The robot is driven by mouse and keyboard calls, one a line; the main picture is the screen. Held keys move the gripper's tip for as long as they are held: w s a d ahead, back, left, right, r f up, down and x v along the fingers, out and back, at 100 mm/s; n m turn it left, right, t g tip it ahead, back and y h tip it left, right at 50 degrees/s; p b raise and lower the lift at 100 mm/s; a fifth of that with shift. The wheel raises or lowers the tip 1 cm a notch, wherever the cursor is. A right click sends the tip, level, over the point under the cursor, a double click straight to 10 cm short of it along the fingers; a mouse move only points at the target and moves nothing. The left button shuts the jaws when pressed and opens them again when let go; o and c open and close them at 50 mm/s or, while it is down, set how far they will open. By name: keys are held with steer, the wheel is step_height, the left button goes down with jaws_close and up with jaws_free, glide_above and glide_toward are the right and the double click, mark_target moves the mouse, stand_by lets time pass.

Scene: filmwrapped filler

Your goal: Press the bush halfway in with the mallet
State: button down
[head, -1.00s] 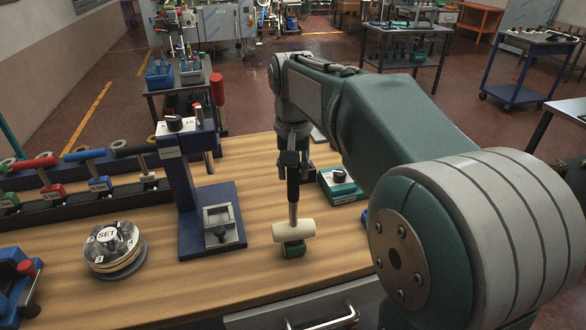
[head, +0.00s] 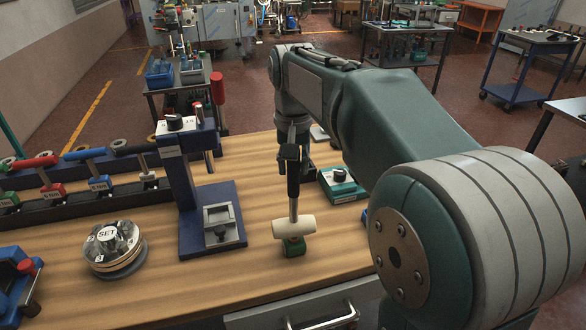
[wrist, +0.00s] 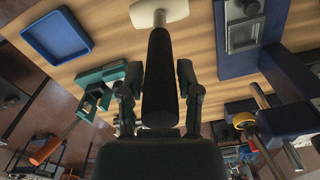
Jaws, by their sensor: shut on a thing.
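My gripper (head: 293,155) is shut on the black handle of the mallet (head: 292,180). The mallet hangs head down, with its pale cylindrical head (head: 294,227) lying crosswise at the bottom. A small green block (head: 294,247) is on the wooden bench directly under the head. I cannot tell whether head and block touch. No bush can be made out; the mallet head covers the top of the block. In the wrist view the fingers of my gripper (wrist: 158,85) flank the black handle (wrist: 160,75), and the pale head (wrist: 160,10) shows at the top edge.
A blue press-like stand (head: 190,190) rises left of the mallet, with a grey fixture (head: 220,222) on its base. A round SET container (head: 113,247) is further left. A teal box (head: 341,184) lies to the right. A blue tray (wrist: 56,35) shows in the wrist view.

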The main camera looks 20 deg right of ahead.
steer(key=shift+r, duration=1.95)
steer(key=shift+f, duration=0.1)
